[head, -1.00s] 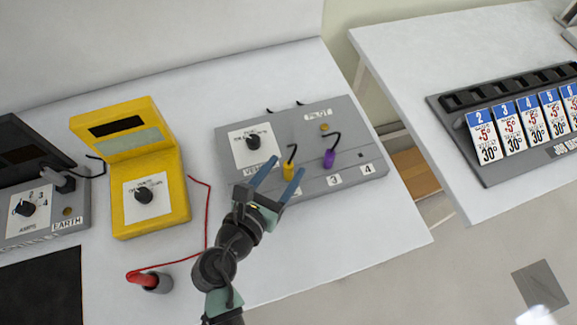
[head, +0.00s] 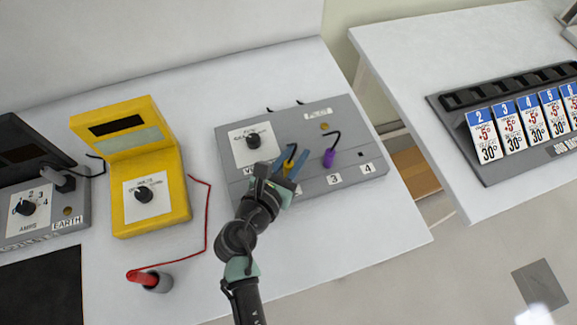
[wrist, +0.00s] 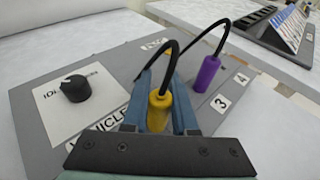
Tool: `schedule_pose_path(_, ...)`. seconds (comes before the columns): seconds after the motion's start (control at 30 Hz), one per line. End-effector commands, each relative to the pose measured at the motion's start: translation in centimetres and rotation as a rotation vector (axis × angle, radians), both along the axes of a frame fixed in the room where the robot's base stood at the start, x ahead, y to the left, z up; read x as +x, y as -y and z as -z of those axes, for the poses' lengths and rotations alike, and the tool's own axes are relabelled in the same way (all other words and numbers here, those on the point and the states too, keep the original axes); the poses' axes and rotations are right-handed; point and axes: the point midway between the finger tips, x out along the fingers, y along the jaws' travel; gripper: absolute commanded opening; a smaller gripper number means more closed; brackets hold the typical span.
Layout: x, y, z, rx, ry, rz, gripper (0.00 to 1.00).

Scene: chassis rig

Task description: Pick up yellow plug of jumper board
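The yellow plug (head: 289,167) stands upright on the grey jumper board (head: 232,160), with a black lead curving from its top. It also shows in the wrist view (wrist: 159,108). My gripper (head: 297,153) has its two blue fingers on either side of the plug. In the wrist view my gripper (wrist: 168,90) has its fingers close against the plug's left and right sides, shut on it. The plug looks still at the board's surface.
A purple plug (head: 329,158) with its own black lead stands just right of my gripper. A black knob (head: 253,140) is on the board's left. A yellow meter (head: 155,190) and a red lead (head: 207,215) lie further left. A card rack (head: 490,165) is on the right table.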

Motion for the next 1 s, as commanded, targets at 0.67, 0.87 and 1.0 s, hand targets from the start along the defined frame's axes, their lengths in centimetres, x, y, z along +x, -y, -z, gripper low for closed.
schedule_pose_path(0.67,0.0,0.0,-3.2,0.001,0.004,0.0,0.0)
schedule_pose_path(0.87,0.0,-0.1,-7.3,0.001,0.004,0.0,0.0)
schedule_pose_path(1.0,0.0,0.0,-9.2,0.001,0.001,-0.001,0.0)
